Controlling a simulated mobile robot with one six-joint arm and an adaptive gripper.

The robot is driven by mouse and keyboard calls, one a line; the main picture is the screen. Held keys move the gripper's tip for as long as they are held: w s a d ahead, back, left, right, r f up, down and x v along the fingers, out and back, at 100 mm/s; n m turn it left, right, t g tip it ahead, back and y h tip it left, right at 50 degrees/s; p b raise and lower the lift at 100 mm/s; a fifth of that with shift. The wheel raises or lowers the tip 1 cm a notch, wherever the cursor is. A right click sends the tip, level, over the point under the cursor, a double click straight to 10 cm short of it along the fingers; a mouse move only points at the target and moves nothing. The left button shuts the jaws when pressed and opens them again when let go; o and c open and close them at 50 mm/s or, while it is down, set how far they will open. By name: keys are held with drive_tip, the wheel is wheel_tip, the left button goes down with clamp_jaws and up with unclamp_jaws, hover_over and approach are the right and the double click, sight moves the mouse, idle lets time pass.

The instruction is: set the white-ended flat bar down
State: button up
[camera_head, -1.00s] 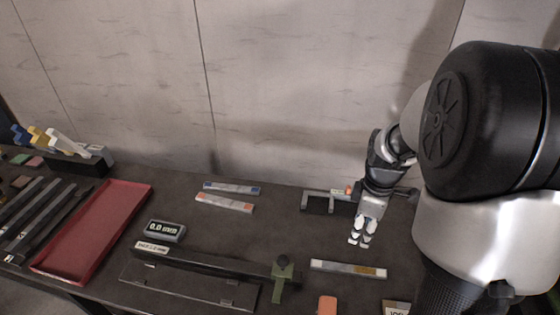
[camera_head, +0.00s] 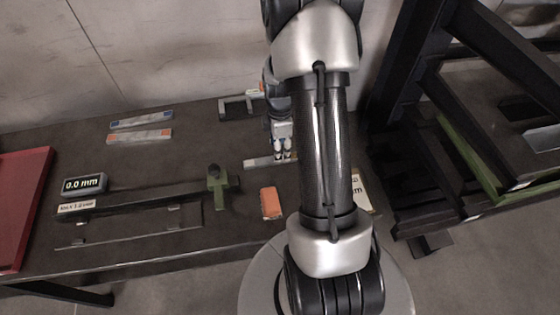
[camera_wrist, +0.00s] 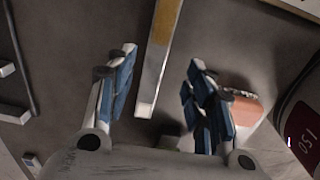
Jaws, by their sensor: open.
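The white-ended flat bar (camera_head: 258,162) lies on the dark table. In the head view my gripper hides its right part. In the wrist view the bar (camera_wrist: 158,52) shows a yellowish section and a pale near end. My gripper (camera_head: 283,154) is low over the table at the bar. In the wrist view my gripper (camera_wrist: 162,62) is open, with its blue-padded fingers apart on either side of the bar. Neither finger appears to touch it. The exact height of the fingertips above the table cannot be told.
An orange block (camera_head: 271,203) lies near the bar and close to the right finger in the wrist view (camera_wrist: 243,107). A green clamp (camera_head: 217,184) stands on a dark rail to the left. A grey bracket (camera_head: 236,107) sits behind. A dark rack (camera_head: 440,130) stands right.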

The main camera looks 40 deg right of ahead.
drive_tip(key=shift+w+d+f+b, duration=0.1)
drive_tip(key=shift+f+b, duration=0.5)
drive_tip(key=shift+f, duration=0.8)
drive_tip(key=shift+w+d+f+b, duration=0.1)
drive_tip(key=shift+f+b, duration=0.45)
drive_tip(key=shift+f, duration=0.8)
drive_tip(key=shift+r, duration=0.1)
drive_tip(key=shift+c, duration=0.3)
clamp_jaws()
